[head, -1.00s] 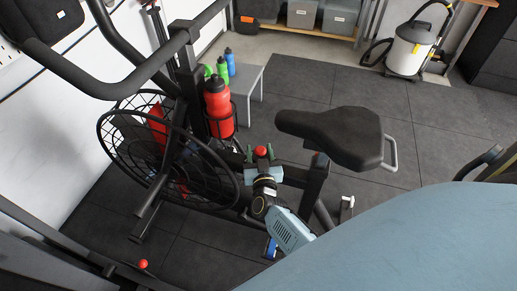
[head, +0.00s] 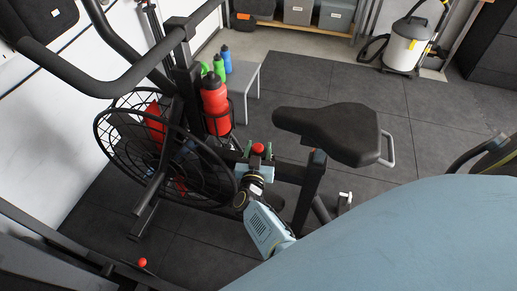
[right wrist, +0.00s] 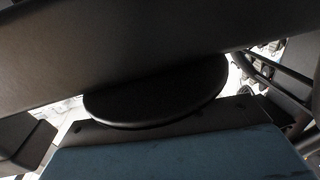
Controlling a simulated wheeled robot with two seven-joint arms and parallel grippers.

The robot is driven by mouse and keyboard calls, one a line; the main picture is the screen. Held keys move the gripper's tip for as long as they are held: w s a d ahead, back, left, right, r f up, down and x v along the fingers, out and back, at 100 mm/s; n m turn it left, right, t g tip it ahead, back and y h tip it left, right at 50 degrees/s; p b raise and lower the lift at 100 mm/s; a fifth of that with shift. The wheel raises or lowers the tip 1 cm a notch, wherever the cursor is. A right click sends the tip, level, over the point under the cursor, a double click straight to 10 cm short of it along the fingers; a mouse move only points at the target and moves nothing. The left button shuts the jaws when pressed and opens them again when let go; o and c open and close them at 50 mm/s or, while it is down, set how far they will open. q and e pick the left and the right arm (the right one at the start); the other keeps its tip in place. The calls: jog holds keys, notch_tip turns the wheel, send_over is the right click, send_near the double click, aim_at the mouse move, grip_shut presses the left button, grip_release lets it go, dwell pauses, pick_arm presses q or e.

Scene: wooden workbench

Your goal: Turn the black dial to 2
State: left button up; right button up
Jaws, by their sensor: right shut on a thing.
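My right gripper (head: 258,162) is at the bike's frame, low in front of the seat, just below a red ball knob (head: 257,148). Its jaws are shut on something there. In the head view the gripper and wrist hide the black dial. In the right wrist view a black, round-edged disc (right wrist: 155,105) fills the middle, close to the camera, and seems to be the dial. Its markings and the number it points to cannot be read. My left gripper is not in view.
The bike's black seat (head: 335,133) is right of my gripper. The caged fan wheel (head: 160,150) is on its left, and a red bottle (head: 215,105) stands behind. A grey bench (head: 243,80) and a vacuum (head: 410,45) are farther back.

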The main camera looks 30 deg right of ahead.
jog(key=o, duration=1)
jog(key=shift+s+a, duration=0.15)
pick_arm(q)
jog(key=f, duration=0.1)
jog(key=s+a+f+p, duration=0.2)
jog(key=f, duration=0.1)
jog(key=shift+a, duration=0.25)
pick_arm(e)
jog(key=v, duration=0.7)
jog(key=shift+s, duration=0.1)
